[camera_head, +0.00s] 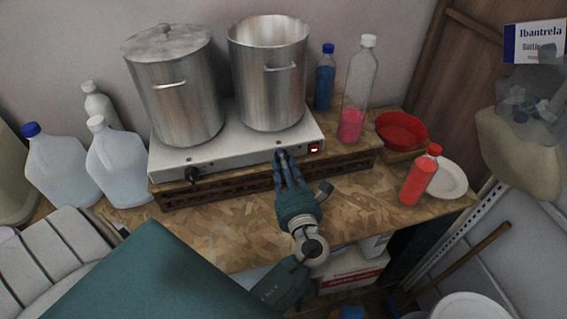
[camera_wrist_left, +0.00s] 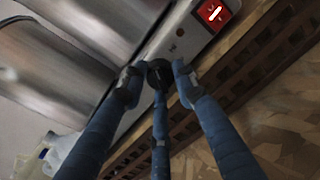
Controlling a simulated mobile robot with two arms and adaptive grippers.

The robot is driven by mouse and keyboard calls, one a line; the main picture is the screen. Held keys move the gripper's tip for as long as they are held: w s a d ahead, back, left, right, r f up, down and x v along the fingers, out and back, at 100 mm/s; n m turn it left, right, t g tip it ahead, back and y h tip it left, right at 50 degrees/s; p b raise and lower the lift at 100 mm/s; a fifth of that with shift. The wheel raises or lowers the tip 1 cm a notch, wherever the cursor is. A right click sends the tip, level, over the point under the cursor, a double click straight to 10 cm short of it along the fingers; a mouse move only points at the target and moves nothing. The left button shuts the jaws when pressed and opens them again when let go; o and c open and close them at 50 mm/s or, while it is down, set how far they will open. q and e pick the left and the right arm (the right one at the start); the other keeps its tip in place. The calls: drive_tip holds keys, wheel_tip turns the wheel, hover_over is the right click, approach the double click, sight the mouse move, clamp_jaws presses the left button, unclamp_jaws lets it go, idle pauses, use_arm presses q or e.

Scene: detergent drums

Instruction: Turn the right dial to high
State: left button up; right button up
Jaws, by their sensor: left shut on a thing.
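A silver two-burner hotplate (camera_head: 235,140) stands on the wooden worktop. Its left dial (camera_head: 193,175) is black and free. The right dial (camera_wrist_left: 159,73) is black and sits on the front panel; in the head view it is mostly hidden by my gripper. My left gripper (camera_head: 281,155) reaches up to the front panel with its blue fingers closed around the right dial. The fingers also show in the left wrist view (camera_wrist_left: 156,80), on both sides of the dial. The dial's pointer setting cannot be read. My right gripper is not in view.
A red lit switch (camera_head: 314,149) is right of the right dial. A lidded pot (camera_head: 175,90) and an open pot (camera_head: 268,75) stand on the hotplate. Bottles stand at both sides, including a red bottle (camera_head: 420,176) near a red bowl (camera_head: 402,130). The worktop front is clear.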

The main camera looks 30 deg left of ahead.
use_arm(q)
drive_tip(key=shift+d+f+m+g, duration=0.1)
drive_tip(key=shift+f+m+g, duration=0.1)
drive_tip(key=shift+m, duration=1.6)
drive_tip(key=shift+f+m+g, duration=0.1)
drive_tip(key=shift+f+m, duration=0.05)
drive_tip(key=shift+m, duration=1.65)
drive_tip(key=shift+s, duration=0.1)
drive_tip(key=o, duration=1.1)
drive_tip(key=shift+o, duration=0.2)
drive_tip(key=shift+r, duration=0.2)
drive_tip(key=shift+r, duration=0.1)
